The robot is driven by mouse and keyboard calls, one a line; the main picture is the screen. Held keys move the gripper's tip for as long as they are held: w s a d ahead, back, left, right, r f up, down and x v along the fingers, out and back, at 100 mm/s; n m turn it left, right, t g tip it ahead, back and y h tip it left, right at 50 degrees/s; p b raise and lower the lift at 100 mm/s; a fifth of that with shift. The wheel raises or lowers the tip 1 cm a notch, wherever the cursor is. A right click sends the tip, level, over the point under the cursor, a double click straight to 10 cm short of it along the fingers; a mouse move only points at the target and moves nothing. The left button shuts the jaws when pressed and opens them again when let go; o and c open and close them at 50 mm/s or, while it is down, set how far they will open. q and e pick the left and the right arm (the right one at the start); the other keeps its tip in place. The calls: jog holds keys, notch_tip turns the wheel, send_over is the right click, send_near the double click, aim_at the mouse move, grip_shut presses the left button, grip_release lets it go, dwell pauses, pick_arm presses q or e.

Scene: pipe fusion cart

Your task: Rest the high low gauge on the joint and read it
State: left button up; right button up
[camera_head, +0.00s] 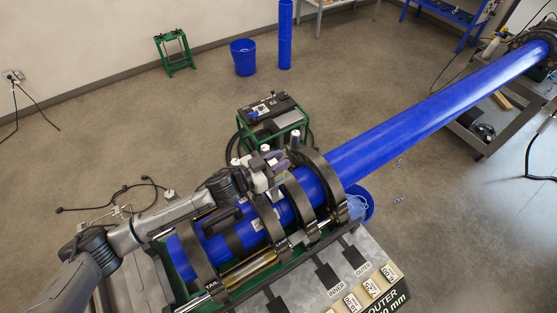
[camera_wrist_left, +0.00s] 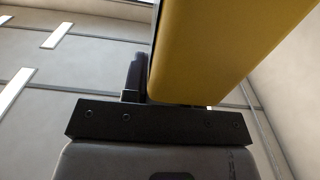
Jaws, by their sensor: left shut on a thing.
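The blue pipe (camera_head: 430,100) lies in the dark ring clamps (camera_head: 322,178) of the fusion cart. The joint is among the clamps and is mostly hidden by my left gripper and the rings. My left gripper (camera_head: 268,172) is over the top of the pipe at the middle clamps. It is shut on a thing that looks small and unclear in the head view. In the left wrist view a large yellow body (camera_wrist_left: 225,50), apparently the high low gauge, stands close beside a dark finger. Whether it touches the pipe cannot be told. My right gripper is not in view.
A green-framed power unit (camera_head: 270,112) stands behind the cart. A grey board (camera_head: 345,255) with labelled slots and tags is at the front right. A blue bucket (camera_head: 243,57) and a green stand (camera_head: 174,53) are by the wall. The floor between is mostly clear.

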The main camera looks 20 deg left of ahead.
pick_arm(q)
jog(key=shift+f+b, duration=0.3)
jog(key=shift+f, duration=0.3)
dwell(0.5)
jog(key=shift+f, duration=0.15)
dwell(0.7)
jog(key=shift+f, duration=0.15)
dwell(0.3)
jog(key=shift+a+f, duration=0.1)
dwell(0.8)
dwell(0.7)
dwell(0.3)
